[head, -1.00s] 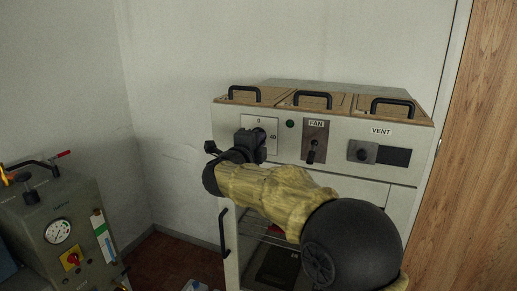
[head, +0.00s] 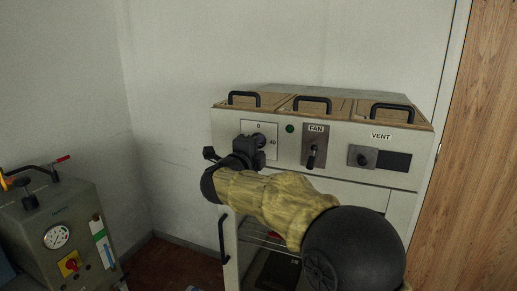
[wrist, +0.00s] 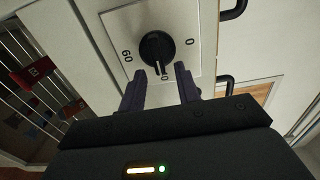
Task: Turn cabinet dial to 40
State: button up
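The cabinet dial (wrist: 157,48) is a round black knob on a white plate (wrist: 115,22) in the wrist view. "0" is printed to its right and "60" to its left. Its white pointer mark faces down in that view, toward a label I can read only in part. My gripper (wrist: 160,85) is open. Its two fingertips are just below the knob, apart from each other, with nothing visibly held between them. In the head view, my gripper (head: 248,150) covers much of the dial plate (head: 250,126), where "0" and "40" show.
On the cabinet front (head: 335,172), right of the dial, are a green lamp (head: 290,129), the FAN switch (head: 312,156) and the VENT knob (head: 363,157). Black handles (head: 312,100) line the top. A grey machine with a gauge (head: 57,237) stands at left.

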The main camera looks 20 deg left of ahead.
jog(key=s+a+b, duration=0.1)
jog(key=s+b, duration=0.1)
jog(key=s, duration=1.5)
jog(key=shift+a, duration=0.15)
jog(key=shift+w, duration=0.1)
